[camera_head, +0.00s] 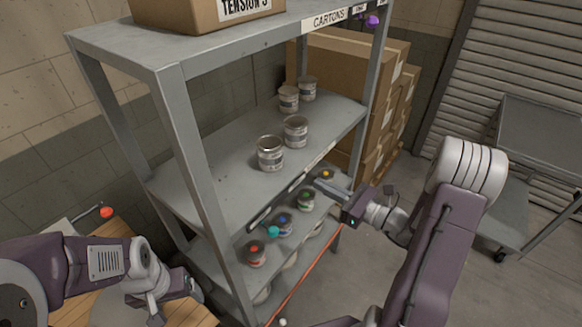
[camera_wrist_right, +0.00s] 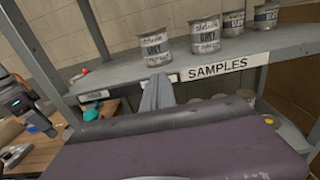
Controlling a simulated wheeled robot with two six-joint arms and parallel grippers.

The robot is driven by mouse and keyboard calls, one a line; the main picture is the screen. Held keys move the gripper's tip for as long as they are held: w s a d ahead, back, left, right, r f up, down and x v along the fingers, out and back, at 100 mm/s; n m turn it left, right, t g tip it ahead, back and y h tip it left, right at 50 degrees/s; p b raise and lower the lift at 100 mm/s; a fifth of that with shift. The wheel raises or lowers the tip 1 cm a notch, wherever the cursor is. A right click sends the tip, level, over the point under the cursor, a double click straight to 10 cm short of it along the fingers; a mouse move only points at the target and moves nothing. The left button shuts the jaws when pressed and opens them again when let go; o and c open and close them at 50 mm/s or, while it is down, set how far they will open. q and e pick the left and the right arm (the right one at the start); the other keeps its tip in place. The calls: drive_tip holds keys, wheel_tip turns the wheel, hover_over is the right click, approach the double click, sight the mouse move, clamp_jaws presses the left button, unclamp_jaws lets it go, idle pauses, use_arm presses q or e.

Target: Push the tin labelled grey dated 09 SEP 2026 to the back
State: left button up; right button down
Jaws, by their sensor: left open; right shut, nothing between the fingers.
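Several silver tins stand upright on the middle shelf (camera_head: 215,160). The two front ones, a nearer tin (camera_head: 270,153) and one behind it to the right (camera_head: 296,131), both read GREY in the right wrist view, where they show at left (camera_wrist_right: 155,47) and middle (camera_wrist_right: 206,36). Their dates are too small to read. Two more tins (camera_head: 289,99) (camera_head: 307,88) stand further along the shelf. My right gripper (camera_head: 326,186) is shut and empty, in front of the shelf edge, apart from the tins. My left gripper (camera_head: 188,288) is open and empty, low at the left.
A SAMPLES label (camera_wrist_right: 216,66) is on the shelf edge. A lower shelf holds tins with coloured tops (camera_head: 254,253). A rack post (camera_head: 190,165) stands at front left. A carton (camera_head: 205,10) sits on the top shelf. Stacked cartons (camera_head: 335,62) and a grey cart (camera_head: 545,135) are beyond.

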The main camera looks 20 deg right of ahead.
sight(281, 166)
drive_tip(key=p+x, duration=0.1)
drive_tip(key=x, duration=0.2)
drive_tip(key=p+x, duration=0.1)
drive_tip(key=x, duration=0.2)
drive_tip(key=p+x, duration=0.1)
drive_tip(key=x, duration=0.3)
drive_tip(key=shift+s+a+r, duration=0.3)
drive_tip(key=shift+w+a+f, duration=0.15)
drive_tip(key=shift+w, duration=0.3)
drive_tip(key=shift+s+a, duration=0.1)
drive_tip(key=b+x, duration=0.1)
drive_tip(key=x, duration=0.2)
drive_tip(key=shift+w+a, duration=0.1)
drive_tip(key=shift+w, duration=0.15)
drive_tip(key=shift+w+a, duration=0.15)
drive_tip(key=shift+a, duration=0.05)
drive_tip(key=shift+d, duration=0.15)
